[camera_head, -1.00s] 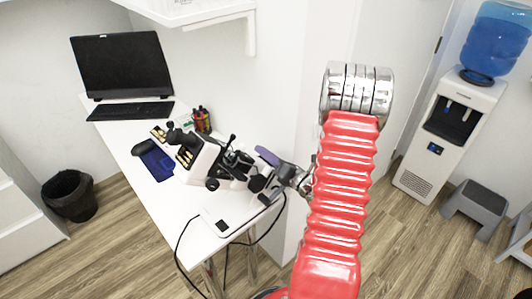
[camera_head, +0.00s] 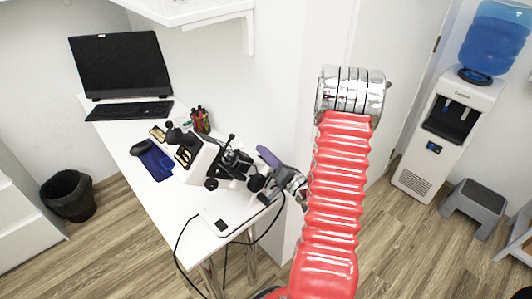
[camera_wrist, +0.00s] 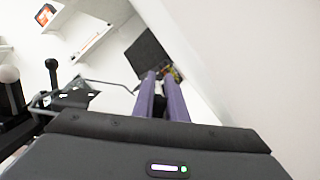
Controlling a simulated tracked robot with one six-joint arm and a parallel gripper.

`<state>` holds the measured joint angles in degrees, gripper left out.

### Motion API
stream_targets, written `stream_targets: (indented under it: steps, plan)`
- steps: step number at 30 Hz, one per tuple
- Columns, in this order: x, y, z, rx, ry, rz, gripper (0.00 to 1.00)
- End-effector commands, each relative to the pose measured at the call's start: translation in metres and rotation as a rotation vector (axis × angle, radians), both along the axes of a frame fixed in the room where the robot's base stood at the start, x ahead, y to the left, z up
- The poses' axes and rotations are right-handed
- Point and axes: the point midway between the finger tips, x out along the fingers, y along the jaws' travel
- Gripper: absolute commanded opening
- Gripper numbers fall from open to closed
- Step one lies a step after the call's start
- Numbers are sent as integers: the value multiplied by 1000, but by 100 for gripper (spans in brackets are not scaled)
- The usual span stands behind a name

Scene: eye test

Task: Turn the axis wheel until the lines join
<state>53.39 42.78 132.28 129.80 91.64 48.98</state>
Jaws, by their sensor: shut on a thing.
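The white and black lensmeter (camera_head: 200,158) stands tilted on the white table, with black knobs and a lever on its right side. My gripper (camera_head: 266,157) reaches in from the right with its purple fingers against that side. In the wrist view the two purple fingers (camera_wrist: 160,78) are close together on a small dark part, the axis wheel (camera_wrist: 160,104), which is mostly hidden. The head view does not show the wheel clearly behind the fingers. The lines are not visible in any view.
A wall stands close behind the lensmeter. A water cooler (camera_head: 447,130) and grey stool (camera_head: 474,204) stand at right.

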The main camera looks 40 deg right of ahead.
Motion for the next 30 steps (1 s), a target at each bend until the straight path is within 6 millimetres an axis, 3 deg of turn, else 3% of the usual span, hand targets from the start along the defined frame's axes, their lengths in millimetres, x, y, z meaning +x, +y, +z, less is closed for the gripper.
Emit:
stream_targets:
  steps: [2,3,10,22,30]
  plan:
    - [-1,0,-2,2,6,-2,0]
    - [-1,-1,-2,2,6,-2,14]
    - [-1,0,-1,1,4,-1,30]
    - [-6,-1,-1,1,3,-3,31]
    - [-35,0,-4,3,4,-4,31]
